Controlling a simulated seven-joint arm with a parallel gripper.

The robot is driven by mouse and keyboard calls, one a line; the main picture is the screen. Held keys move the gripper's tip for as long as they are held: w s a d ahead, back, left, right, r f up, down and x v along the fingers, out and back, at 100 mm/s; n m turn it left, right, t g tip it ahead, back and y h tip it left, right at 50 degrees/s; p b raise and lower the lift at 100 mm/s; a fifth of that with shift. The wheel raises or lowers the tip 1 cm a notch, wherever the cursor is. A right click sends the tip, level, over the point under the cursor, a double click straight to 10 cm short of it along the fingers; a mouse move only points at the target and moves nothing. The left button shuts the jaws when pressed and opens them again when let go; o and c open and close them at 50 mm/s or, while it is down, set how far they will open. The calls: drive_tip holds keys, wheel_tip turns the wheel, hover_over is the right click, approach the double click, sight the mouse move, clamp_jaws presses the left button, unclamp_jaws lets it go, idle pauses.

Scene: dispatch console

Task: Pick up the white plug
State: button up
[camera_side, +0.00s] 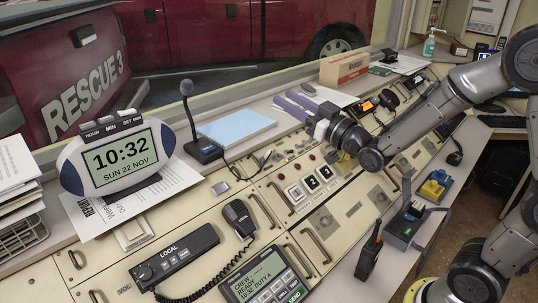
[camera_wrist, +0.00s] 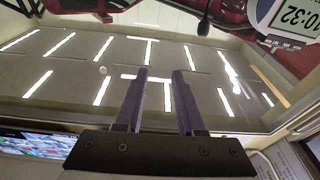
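I cannot make out a white plug with certainty in either view. Blue and yellow pieces (camera_side: 435,186) lie at the right edge of the console in the side view, and a grey boxy device (camera_side: 408,222) stands in front of them. A small pale piece on that device is too small to identify. My gripper (camera_side: 286,98) is held above the back of the console, pointing left, away from these pieces. In the wrist view its two purple fingers (camera_wrist: 159,75) are apart with nothing between them. The wrist camera faces the window and ceiling reflections, not the console top.
A clock (camera_side: 115,160), a desk microphone (camera_side: 204,148) and a blue pad (camera_side: 236,126) stand at the back left. A cardboard box (camera_side: 344,69) is behind my gripper. A handheld radio (camera_side: 369,254), a handset (camera_side: 239,217) and a display unit (camera_side: 266,282) are at the front.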

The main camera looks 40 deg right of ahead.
drive_tip(key=m+g, duration=0.1)
drive_tip(key=g, duration=0.1)
approach(273, 154)
drive_tip(key=w+r, duration=0.1)
drive_tip(key=w, duration=0.3)
drive_tip(key=shift+w+a+f+h, duration=0.1)
drive_tip(key=shift+w+a+h, duration=0.1)
drive_tip(key=shift+h, duration=0.2)
drive_tip(key=shift+w+f, duration=0.15)
drive_tip(key=shift+w, duration=1.6)
drive_tip(key=shift+w+f, duration=0.1)
drive_tip(key=shift+w, duration=1.65)
drive_tip(key=shift+c, duration=0.3)
clamp_jaws()
